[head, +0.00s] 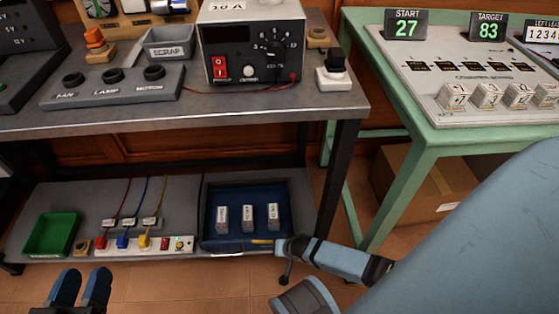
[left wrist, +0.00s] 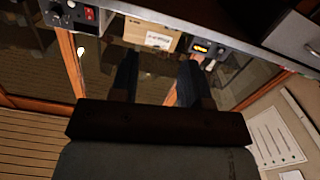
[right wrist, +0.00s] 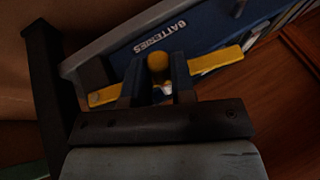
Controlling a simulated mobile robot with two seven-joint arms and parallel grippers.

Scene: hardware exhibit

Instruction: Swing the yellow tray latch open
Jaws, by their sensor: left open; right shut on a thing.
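The blue tray (head: 222,238) sits on the lower shelf and holds three small upright pale blocks (head: 247,217). Its front, lettered "BATTERIES" (right wrist: 160,37), fills the upper right wrist view. The yellow latch (head: 262,241) lies across the tray's front edge; in the right wrist view it is a yellow bar (right wrist: 215,60) with a round knob. My right gripper (right wrist: 157,80) is shut on the latch, one finger each side of the knob. In the head view its tip (head: 284,246) hides the latch's right end. My left gripper (head: 82,288) is open and empty, low at the left.
A green bin (head: 52,235) and a power strip (head: 145,244) with coloured plugs stand left of the tray. The bench top (head: 180,120) is above, its dark leg (head: 337,165) right of the tray. A cardboard box (head: 425,185) sits under the green table.

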